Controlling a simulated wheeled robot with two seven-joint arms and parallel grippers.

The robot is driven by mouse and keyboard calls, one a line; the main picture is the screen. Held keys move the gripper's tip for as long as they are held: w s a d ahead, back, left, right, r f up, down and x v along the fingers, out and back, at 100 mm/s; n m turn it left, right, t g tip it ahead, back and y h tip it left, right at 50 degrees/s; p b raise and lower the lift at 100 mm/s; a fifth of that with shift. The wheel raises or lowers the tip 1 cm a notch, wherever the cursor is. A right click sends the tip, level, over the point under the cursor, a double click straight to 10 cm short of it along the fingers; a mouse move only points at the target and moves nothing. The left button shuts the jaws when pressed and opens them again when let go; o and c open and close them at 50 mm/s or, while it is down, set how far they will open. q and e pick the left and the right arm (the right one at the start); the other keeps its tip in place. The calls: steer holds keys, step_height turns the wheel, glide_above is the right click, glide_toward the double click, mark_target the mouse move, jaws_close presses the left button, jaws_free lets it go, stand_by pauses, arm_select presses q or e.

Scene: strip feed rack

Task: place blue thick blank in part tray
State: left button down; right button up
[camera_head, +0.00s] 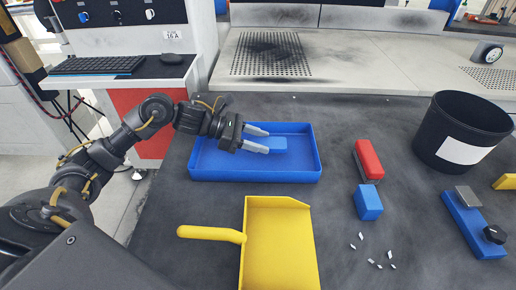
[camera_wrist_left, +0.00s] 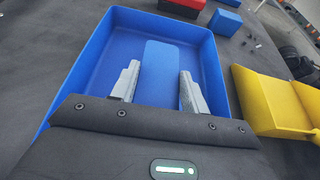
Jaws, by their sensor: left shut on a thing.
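The blue thick blank (camera_head: 276,145) is over or in the blue part tray (camera_head: 255,178), inside its rim as seen from the head. My left gripper (camera_head: 262,139) reaches in from the left and is shut on this blank. In the left wrist view the blank (camera_wrist_left: 164,62) lies between the two grey fingers (camera_wrist_left: 160,85), with the tray walls (camera_wrist_left: 85,68) around it. I cannot tell whether the blank touches the tray floor. My right gripper is not in view.
A yellow dustpan (camera_head: 277,245) lies in front of the tray. A red block (camera_head: 368,160), another blue block (camera_head: 368,202) and several small metal bits (camera_head: 374,263) are to the right. A black bin (camera_head: 460,130) and a blue fixture (camera_head: 470,225) stand farther right.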

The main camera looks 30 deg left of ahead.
mark_target(258, 155)
arm_select(q)
step_height(258, 155, down, 3)
steer(key=shift+w+a+f, duration=0.1)
steer(key=shift+w, duration=0.05)
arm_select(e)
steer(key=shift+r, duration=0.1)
arm_select(q)
steer(key=shift+f, duration=0.15)
steer(key=c, duration=0.7)
jaws_free()
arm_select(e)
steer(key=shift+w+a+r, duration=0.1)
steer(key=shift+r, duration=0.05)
arm_select(q)
steer(key=b+v, duration=0.1)
steer(key=v, duration=1.1)
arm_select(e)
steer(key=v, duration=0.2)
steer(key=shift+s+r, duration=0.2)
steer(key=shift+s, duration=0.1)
